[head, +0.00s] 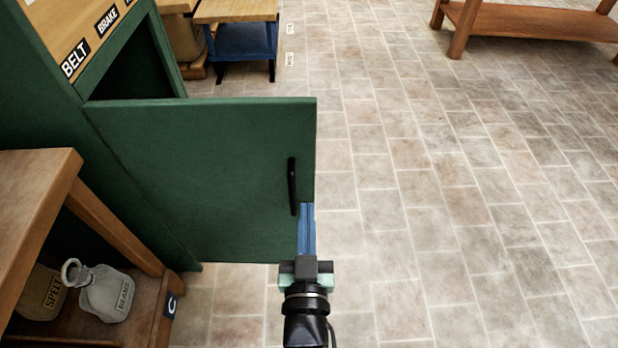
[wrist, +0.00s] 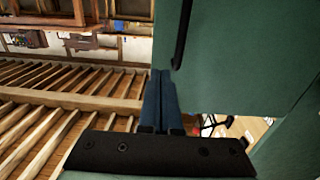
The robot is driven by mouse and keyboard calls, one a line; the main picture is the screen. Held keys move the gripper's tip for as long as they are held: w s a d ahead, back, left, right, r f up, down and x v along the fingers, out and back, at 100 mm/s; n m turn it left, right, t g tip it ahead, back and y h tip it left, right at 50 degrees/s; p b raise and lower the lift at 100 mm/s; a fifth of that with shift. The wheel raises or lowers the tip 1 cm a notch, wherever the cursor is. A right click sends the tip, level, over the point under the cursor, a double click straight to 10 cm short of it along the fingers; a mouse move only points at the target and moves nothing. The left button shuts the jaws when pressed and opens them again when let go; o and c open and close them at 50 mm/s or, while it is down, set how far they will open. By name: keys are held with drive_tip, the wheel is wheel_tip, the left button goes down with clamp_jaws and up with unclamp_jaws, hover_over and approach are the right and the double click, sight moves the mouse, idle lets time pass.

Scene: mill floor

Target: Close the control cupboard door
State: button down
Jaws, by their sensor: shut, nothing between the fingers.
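The green control cupboard (head: 120,150) stands at the left in the head view. Its green door (head: 215,165) stands wide open, swung out to the right, and part of the dark opening shows above it. A black bar handle (head: 292,186) sits near the door's free edge. My gripper (head: 307,225) is at that free edge, just below the handle, with its blue fingers shut and empty. In the wrist view, the shut fingers (wrist: 161,95) are beside the door panel (wrist: 235,60), close to the handle (wrist: 181,35). I cannot tell whether they touch the door.
A wooden shelf (head: 40,185) with labelled sacks (head: 105,292) stands at the lower left. A blue stand with a wooden top (head: 240,40) is behind the cupboard. A wooden bench (head: 535,22) is at the top right. The tiled floor (head: 450,200) at the right is clear.

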sight(307, 163)
drive_tip(key=w, duration=0.4)
drive_tip(key=w+b, duration=0.1)
drive_tip(key=w, duration=0.3)
drive_tip(key=shift+w+d, duration=0.2)
drive_tip(key=shift+w, duration=0.15)
drive_tip(key=shift+w+r, duration=0.1)
